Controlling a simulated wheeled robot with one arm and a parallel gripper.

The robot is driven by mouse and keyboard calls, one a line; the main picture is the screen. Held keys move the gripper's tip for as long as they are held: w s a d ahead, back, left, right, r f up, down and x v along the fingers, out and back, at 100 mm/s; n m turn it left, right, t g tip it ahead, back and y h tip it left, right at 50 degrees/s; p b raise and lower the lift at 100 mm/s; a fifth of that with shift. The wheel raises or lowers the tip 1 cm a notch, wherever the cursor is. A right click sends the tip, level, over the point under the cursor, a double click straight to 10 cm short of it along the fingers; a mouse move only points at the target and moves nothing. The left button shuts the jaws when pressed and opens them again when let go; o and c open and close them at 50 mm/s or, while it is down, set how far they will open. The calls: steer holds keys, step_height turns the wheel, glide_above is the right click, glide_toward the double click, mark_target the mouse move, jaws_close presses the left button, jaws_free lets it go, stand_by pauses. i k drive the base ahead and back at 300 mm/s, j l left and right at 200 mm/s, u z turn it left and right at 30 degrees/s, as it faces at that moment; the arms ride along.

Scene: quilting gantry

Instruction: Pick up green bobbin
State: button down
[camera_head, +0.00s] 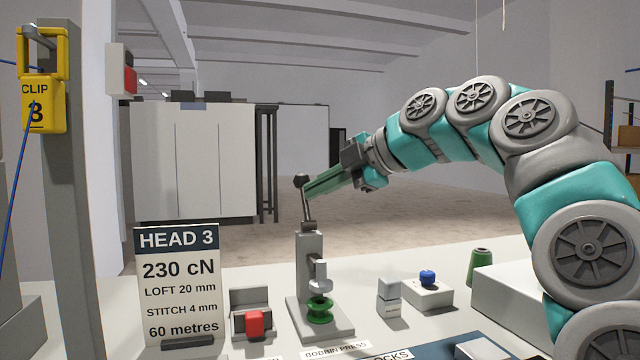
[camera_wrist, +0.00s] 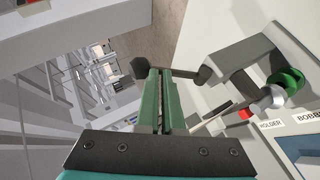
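The green bobbin (camera_head: 320,310) sits on the base of the grey bobbin press (camera_head: 309,255), below its ram. It also shows at the right of the wrist view (camera_wrist: 290,80), partly behind the press. My gripper (camera_head: 312,189) is up at the top of the press lever, well above the bobbin. Its long green fingers (camera_wrist: 158,72) lie side by side with only a thin gap, and no bobbin is between them. The lever's black knob (camera_head: 301,180) is right at the fingertips; whether they touch it I cannot tell.
A HEAD 3 sign (camera_head: 178,285) and a holder with a red block (camera_head: 254,323) stand left of the press. A small white block (camera_head: 389,297), a blue-knobbed box (camera_head: 428,292) and a dark green cone (camera_head: 480,267) stand to the right. A yellow clip (camera_head: 43,105) hangs on the left post.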

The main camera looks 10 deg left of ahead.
mark_target(319, 314)
steer(key=k, duration=1)
